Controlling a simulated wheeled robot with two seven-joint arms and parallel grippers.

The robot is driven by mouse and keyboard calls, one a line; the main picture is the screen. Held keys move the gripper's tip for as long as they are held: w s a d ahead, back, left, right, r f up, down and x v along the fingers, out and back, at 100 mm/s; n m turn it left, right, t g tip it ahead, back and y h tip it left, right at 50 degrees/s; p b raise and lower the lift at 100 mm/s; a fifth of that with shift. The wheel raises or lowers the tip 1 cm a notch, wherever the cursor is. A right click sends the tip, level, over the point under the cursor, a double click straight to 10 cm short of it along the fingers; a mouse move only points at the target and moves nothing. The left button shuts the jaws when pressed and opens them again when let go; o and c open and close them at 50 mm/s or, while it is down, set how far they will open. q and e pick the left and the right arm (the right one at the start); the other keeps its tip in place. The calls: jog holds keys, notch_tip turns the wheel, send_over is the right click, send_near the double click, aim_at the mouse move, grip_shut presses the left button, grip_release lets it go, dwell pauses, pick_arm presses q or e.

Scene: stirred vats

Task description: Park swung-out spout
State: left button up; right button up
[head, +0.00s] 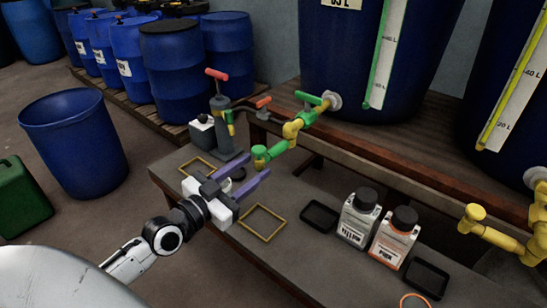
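The swung-out spout (277,150) is green at its outer end and joins a yellow elbow on the tap of the middle blue vat (375,55). It reaches left and forward over the grey bench. A green tap handle (308,97) sits above it. My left gripper (256,165) has two purple fingers spread apart, close to the spout's green end. The fingers appear empty; I cannot tell whether one touches the spout. A second spout (490,233), all yellow, hangs from the right vat (495,75). My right gripper is not in view.
A grey hand pump (222,125) with a red handle stands behind the gripper. Yellow square frames (262,238), black trays (320,216), a YELLOW bottle (357,222) and a PINK bottle (393,243) are on the bench. A blue bin (75,145) and green jerrycan (22,200) stand left.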

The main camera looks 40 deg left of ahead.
aim_at(274, 153)
pick_arm(q)
jog(key=w, duration=0.8)
jog(key=shift+w+d+b, duration=0.3)
jog(key=shift+d+b, duration=0.05)
jog(key=shift+b, duration=0.05)
